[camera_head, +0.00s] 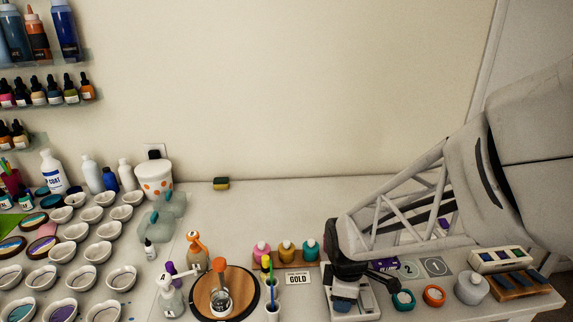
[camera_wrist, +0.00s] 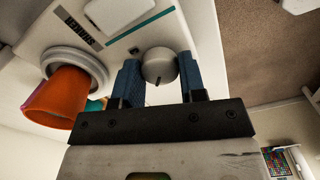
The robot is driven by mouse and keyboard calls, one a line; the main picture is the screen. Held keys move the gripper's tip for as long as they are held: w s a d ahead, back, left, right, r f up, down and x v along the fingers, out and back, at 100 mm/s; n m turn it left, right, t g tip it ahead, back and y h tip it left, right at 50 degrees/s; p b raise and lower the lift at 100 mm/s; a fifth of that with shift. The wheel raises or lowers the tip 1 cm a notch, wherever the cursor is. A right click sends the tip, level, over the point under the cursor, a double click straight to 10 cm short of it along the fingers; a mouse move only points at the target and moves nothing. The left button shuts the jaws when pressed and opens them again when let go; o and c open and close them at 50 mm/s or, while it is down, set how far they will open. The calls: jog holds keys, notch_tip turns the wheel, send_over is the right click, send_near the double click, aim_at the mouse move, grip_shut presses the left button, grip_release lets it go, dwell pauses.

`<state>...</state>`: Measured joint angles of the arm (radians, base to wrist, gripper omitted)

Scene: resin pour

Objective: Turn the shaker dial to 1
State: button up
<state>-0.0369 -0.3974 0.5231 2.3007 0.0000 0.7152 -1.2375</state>
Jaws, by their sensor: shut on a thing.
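The shaker, a white machine, fills the upper part of the wrist view (camera_wrist: 185,22). Its round grey dial (camera_wrist: 158,62) has a short dark mark on its edge, on the side towards my gripper. The two blue fingers of my gripper (camera_wrist: 159,70) are shut on the dial, one on each side. An orange cup (camera_wrist: 58,97) sits in a round opening of the machine, left of the dial. In the head view my arm comes in from the right and covers most of the shaker (camera_head: 367,303); the dial cannot be made out there. I cannot read any numbers around it.
Two plates marked 2 (camera_head: 409,269) and 1 (camera_head: 436,266) lie right of my gripper, near small jars (camera_head: 433,296). The table's back is mostly clear.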

dwell(0.3)
jog(key=o, duration=0.9)
jog(key=shift+r, duration=0.1)
jog(key=shift+r, duration=3.85)
jog(key=shift+s+d+r+m, duration=0.1)
jog(key=shift+s+r+m, duration=0.3)
jog(key=shift+r+m, duration=0.25)
jog(key=shift+s+d+r+m+t, duration=0.3)
jog(key=shift+s+r+m+t, duration=0.15)
jog(key=shift+s+r+m, duration=1.55)
jog(key=shift+s+d+r+m+t, duration=0.35)
jog(key=shift+s+r+m, duration=1.05)
jog(key=shift+m, duration=1.1)
jog(key=shift+s+d+r+m+t, duration=0.2)
jog(key=shift+s+r+m+t, duration=0.3)
jog(key=shift+s+r+m, duration=1.45)
jog(key=shift+w+f+m, duration=0.2)
jog(key=shift+f+m, duration=0.1)
jog(key=shift+f, duration=0.1)
